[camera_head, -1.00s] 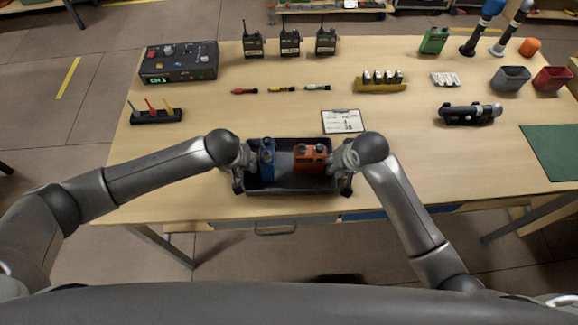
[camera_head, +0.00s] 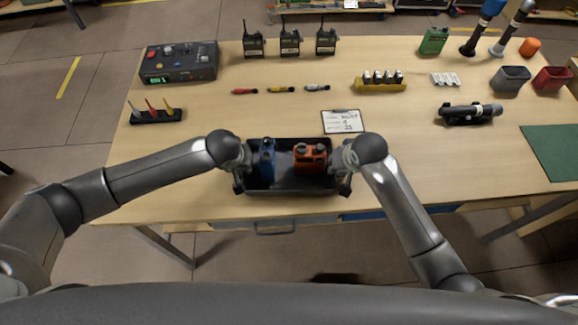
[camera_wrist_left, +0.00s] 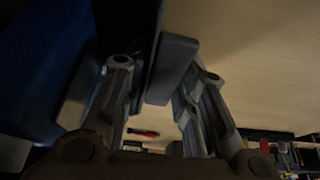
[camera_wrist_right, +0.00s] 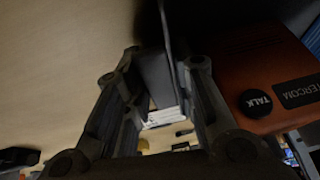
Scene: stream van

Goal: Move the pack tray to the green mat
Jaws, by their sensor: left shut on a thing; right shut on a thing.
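The pack tray (camera_head: 290,184) is dark and stands at the table's front edge in the head view. It holds a blue pack (camera_head: 267,160) and an orange pack (camera_head: 309,157); the orange one (camera_wrist_right: 262,80) shows "INTERCOM" and "TALK" lettering in the right wrist view. My left gripper (camera_head: 240,180) is shut on the tray's left wall, which shows between its fingers (camera_wrist_left: 155,95). My right gripper (camera_head: 346,180) is shut on the right wall, between its fingers (camera_wrist_right: 160,85). The green mat (camera_head: 555,150) lies bare at the table's right edge.
A clipboard (camera_head: 342,121) lies just behind the tray. A dark cylindrical device (camera_head: 468,113) rests between the clipboard and the mat's far side. Grey (camera_head: 510,79) and red (camera_head: 552,79) bins stand behind the mat. The front strip between tray and mat is clear.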

